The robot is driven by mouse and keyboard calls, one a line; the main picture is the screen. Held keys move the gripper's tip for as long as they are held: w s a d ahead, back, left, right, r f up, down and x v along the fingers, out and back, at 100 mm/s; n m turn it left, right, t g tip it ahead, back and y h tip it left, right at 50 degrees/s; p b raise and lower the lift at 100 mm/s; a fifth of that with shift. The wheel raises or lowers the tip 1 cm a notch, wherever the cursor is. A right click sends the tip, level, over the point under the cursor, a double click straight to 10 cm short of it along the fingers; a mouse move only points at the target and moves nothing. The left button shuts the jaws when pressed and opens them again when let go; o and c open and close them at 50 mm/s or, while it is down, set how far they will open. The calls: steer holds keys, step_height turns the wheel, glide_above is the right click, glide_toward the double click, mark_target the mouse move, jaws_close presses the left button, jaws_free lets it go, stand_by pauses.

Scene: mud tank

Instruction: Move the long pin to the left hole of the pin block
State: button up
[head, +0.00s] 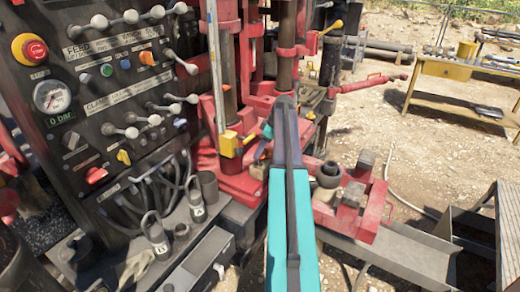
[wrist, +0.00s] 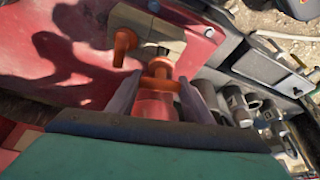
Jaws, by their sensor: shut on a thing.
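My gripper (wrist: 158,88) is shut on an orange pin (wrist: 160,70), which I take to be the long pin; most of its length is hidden. A beige pin block (wrist: 172,32) lies just beyond the fingers in the wrist view. Another orange pin (wrist: 123,42) stands at the block's left side. Whether the held pin touches the block, I cannot tell. My arm hides part of that area, and the block's holes are not clear.
A control panel (head: 110,90) with levers and hoses stands at the left. Red rig columns (head: 285,50) rise behind the block. A red clamp assembly (head: 350,205) is at the right. Shackles (wrist: 268,112) lie on a grey ledge right of the fingers in the wrist view.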

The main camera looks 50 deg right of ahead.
steer(key=shift+f+b, duration=0.45)
steer(key=shift+f, duration=0.45)
stand_by(1.0)
steer(key=o, duration=1.2)
steer(key=b+v, duration=0.3)
steer(key=v, duration=1.1)
steer(key=shift+f, duration=0.1)
